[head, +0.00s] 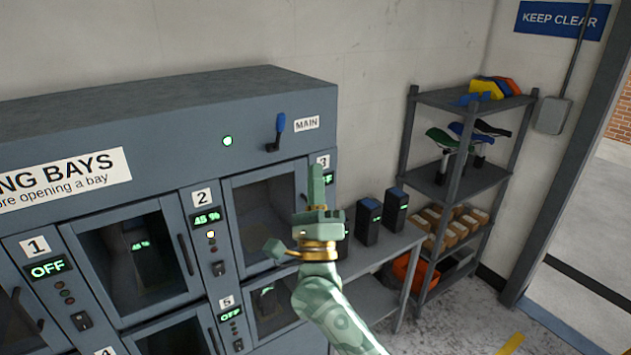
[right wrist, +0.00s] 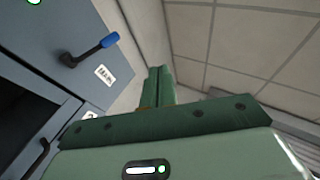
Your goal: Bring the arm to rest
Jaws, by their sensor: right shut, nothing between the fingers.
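My right gripper (head: 317,187) is raised in front of the charging cabinet (head: 180,105), near bay 3. Its green fingers are shut and point upward with nothing between them. In the right wrist view the closed fingers (right wrist: 159,85) stand upright against the wall and ceiling. The blue-tipped main lever (head: 279,130) is on the cabinet's upper front, up and left of the gripper and apart from it. The lever also shows at the upper left in the right wrist view (right wrist: 92,49). My left gripper is not in view.
Bay 2 (head: 201,195) reads 45 % and bay 1 (head: 36,244) reads OFF. A bench (head: 392,246) right of the cabinet holds dark battery packs (head: 396,207). A grey shelf rack (head: 411,130) with saddles and boxes stands further right. Open floor (head: 470,318) lies at lower right.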

